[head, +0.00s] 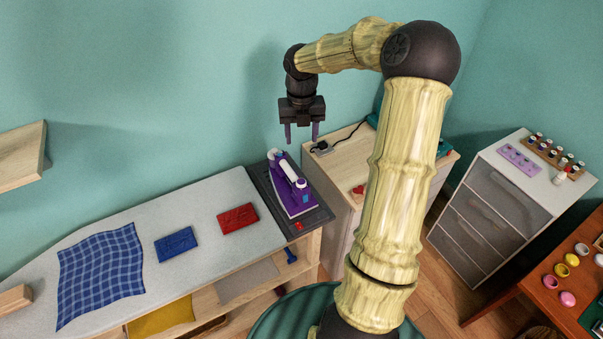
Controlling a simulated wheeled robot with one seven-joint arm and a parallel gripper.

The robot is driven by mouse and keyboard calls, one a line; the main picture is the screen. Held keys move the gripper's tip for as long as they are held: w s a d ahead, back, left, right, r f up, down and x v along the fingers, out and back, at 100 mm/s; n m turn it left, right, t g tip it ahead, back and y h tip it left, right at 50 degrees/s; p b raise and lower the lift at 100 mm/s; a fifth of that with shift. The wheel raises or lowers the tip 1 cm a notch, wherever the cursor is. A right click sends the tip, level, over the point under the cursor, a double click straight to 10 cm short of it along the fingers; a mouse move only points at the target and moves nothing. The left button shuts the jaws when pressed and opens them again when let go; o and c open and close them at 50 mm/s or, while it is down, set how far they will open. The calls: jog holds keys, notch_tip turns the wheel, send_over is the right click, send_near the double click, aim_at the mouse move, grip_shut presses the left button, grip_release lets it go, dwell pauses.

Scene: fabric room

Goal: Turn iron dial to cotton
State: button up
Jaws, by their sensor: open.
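In the head view a purple and white iron (288,188) rests on a dark pad (262,188) at the right end of the ironing surface. Its dial is too small to make out, so its setting cannot be told. My gripper (302,138) points down above and slightly right of the iron's far end, apart from it. Its two purple fingers are spread with nothing between them.
A blue checked cloth (101,268), a blue folded cloth (176,244) and a red one (238,219) lie on the grey ironing surface (195,205). A wooden cabinet (337,180) stands right of the iron. A drawer unit (497,209) stands farther right.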

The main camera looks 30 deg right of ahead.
aim_at(301, 181)
jog(key=shift+f, duration=0.2)
notch_tip(301, 181, down, 17)
jog(key=p, duration=0.3)
dwell(0.4)
jog(key=c, duration=1)
